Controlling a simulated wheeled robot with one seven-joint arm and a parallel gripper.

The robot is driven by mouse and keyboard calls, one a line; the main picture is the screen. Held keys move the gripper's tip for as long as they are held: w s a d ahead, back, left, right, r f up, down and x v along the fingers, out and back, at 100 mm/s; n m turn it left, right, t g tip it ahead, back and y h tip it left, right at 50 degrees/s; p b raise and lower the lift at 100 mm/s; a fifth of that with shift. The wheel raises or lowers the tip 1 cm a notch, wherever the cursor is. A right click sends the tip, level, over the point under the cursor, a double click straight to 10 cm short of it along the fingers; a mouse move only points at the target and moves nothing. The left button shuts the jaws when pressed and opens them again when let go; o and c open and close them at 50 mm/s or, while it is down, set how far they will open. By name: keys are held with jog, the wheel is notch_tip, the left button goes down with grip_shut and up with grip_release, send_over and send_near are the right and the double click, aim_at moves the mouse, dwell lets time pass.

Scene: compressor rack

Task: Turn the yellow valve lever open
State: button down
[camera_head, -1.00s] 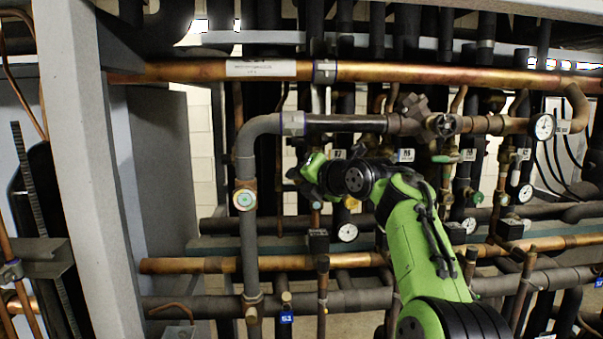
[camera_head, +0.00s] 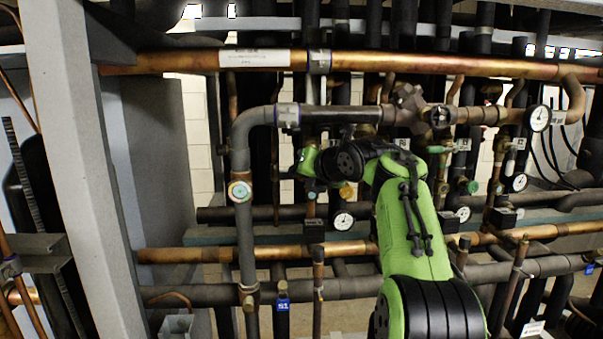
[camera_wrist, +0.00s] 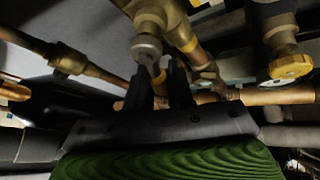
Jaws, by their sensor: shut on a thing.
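In the wrist view, the two dark fingers of my gripper (camera_wrist: 160,88) close around a small yellow-orange piece (camera_wrist: 157,77), which appears to be the yellow valve lever; most of it is hidden between the fingers. A brass valve body (camera_wrist: 150,20) stands directly above the fingertips. In the head view, my gripper (camera_head: 300,165) is among the pipes, below the dark horizontal pipe. The lever cannot be made out there, as my green wrist and the pipework cover that spot.
A yellow round cap (camera_wrist: 290,66) sits to the right in the wrist view. A dark elbow pipe (camera_head: 243,150) runs down left of my gripper. A copper pipe (camera_head: 190,255) crosses below. A gauge (camera_head: 343,220) hangs close under my wrist. Free room is tight.

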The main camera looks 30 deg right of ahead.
jog(key=c, duration=1.1)
grip_release()
